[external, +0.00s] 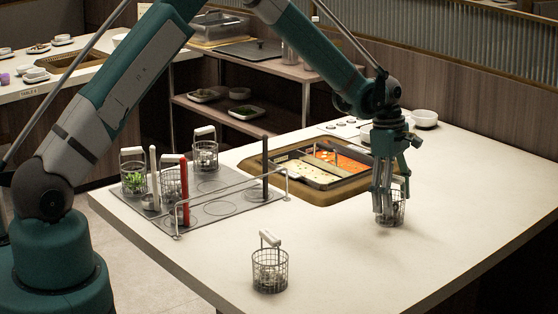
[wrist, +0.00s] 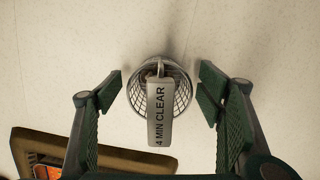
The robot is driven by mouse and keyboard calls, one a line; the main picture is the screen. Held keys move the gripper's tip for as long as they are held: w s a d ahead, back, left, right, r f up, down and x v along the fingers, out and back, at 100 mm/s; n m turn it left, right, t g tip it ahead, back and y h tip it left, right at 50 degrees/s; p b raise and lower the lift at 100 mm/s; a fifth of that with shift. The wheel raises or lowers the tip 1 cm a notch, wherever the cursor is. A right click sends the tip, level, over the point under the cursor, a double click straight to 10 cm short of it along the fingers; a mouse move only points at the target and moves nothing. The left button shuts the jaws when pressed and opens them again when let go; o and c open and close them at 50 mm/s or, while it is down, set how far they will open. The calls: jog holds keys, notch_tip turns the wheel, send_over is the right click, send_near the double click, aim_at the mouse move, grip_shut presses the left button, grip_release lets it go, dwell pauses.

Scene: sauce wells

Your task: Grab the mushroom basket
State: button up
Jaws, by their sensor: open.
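My gripper (external: 385,208) points down at the right part of the counter, around a small wire basket (external: 398,209). In the wrist view the open fingers of my gripper (wrist: 162,92) stand on either side of this basket (wrist: 182,92), with gaps on both sides. Its pale handle tag (wrist: 159,115) reads "4 MIN CLEAR" and hides most of the inside, so I cannot tell its contents. A second wire basket (external: 270,277) with a white handle stands at the front of the counter, holding pale pieces. I cannot tell which basket holds mushrooms.
A sunken pot (external: 283,192) with pale and orange-red broths sits mid-counter in a brown frame. A rack plate (external: 215,213) with several baskets, posts and a metal rail is at left. Bowls (external: 425,118) stand behind. The front counter is mostly clear.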

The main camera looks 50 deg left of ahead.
aim_at(398, 177)
jog(key=c, duration=1.2)
jog(key=shift+o, duration=0.2)
jog(key=shift+r+p, duration=0.5)
jog(key=shift+r, duration=4.55)
